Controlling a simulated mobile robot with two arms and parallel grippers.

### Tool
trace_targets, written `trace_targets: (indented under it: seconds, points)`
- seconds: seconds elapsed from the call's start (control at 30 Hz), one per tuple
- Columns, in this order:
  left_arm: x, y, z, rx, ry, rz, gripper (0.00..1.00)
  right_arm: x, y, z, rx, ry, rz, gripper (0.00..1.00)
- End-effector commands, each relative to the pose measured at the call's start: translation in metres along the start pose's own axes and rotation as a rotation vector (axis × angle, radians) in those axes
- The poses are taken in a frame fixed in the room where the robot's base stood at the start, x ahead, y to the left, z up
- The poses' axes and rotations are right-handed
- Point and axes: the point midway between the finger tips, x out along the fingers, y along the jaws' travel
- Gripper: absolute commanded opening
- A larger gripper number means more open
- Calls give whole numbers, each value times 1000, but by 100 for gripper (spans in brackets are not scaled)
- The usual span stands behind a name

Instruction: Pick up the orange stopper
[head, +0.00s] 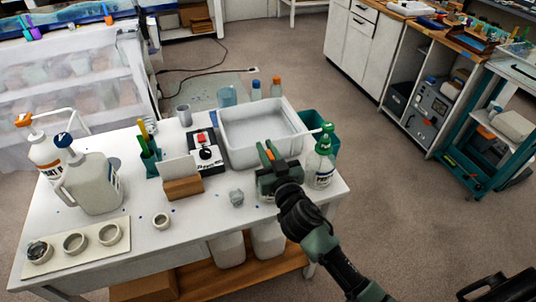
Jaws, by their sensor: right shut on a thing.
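My right gripper (269,154) reaches in from the lower right over the white table (210,205). It is shut on a small orange piece, which looks like the orange stopper (270,154) and shows only as a bit of orange between the green fingers. The gripper hides most of it, and I cannot tell whether it touches the table. The gripper is at the near side of the white tub (262,135), left of a green-topped spray bottle (322,160).
A grey jug (92,185) and an orange-capped bottle (42,155) stand at the left. A board with round moulds (75,243) lies at the front left. A wooden card holder (183,188) and a small cup (237,197) are left of my gripper. The front middle is mostly clear.

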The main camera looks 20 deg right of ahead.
Motion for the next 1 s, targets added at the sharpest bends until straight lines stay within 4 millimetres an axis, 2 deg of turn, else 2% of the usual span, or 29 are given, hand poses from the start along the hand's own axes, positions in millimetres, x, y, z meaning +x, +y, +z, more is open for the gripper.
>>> trace_targets:
  seconds: [0.17,0.27,0.37,0.7,0.8,1.0]
  points:
    - [-4,0,2,0,-4,1,36,0,0,-12,-1,4,0,0]
    - [-8,0,2,0,-4,1,36,0,0,-27,0,6,0,0]
    - [-12,0,2,0,-5,1,36,0,0,-48,0,8,-1,0]
    - [-20,0,1,0,-5,1,36,0,0,-145,1,9,-2,0]
    - [-21,0,1,0,-5,1,36,0,0,-167,0,8,0,0]
    - [-22,0,1,0,-5,1,36,0,0,-194,0,4,0,0]
